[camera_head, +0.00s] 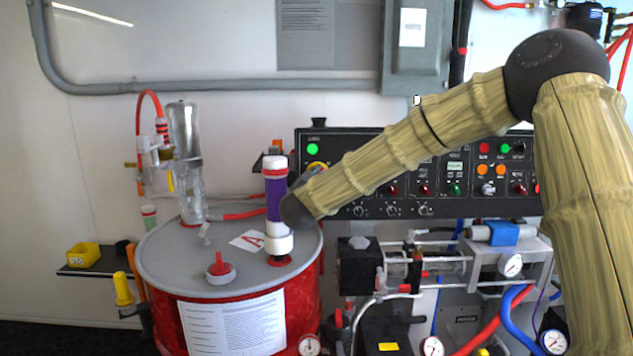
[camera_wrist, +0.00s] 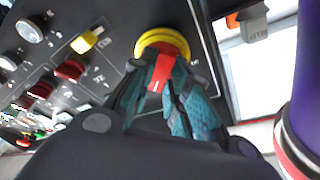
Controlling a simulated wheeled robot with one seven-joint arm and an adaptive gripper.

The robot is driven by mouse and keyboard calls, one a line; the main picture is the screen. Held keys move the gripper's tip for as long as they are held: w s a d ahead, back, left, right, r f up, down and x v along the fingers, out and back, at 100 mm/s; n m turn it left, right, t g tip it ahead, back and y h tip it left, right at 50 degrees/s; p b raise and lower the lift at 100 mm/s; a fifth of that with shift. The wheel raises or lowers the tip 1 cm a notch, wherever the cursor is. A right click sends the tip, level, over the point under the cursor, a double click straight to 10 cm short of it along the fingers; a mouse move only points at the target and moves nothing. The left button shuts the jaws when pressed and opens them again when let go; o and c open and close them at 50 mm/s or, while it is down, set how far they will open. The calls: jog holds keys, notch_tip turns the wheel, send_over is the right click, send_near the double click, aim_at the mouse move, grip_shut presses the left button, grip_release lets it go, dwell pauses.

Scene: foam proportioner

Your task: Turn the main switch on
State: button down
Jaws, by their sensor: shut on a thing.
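The main switch (camera_wrist: 162,66) is a red handle on a round yellow base, set in the black control panel. In the wrist view my gripper (camera_wrist: 161,82) is shut on the red handle, with one teal finger on each side of it. The handle points down toward the palm in that view. In the head view a yellow edge of the switch (camera_head: 317,165) shows near the panel's left end, just above my dark wrist. My arm hides the fingers and most of the switch there.
The black panel (camera_head: 350,144) carries a lit green lamp (camera_head: 312,149) and several knobs and lamps. A purple and white tube (camera_head: 276,195) stands on the red drum (camera_head: 165,251), close to the left of my wrist. Pipes and gauges fill the space below the panel.

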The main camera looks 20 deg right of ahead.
dwell(0.4)
jog(key=c, duration=1.4)
grip_release()
jog(key=shift+d, duration=0.1)
jog(key=shift+o, duration=0.2)
jog(key=v, duration=1.2)
jog(key=shift+a, duration=0.25)
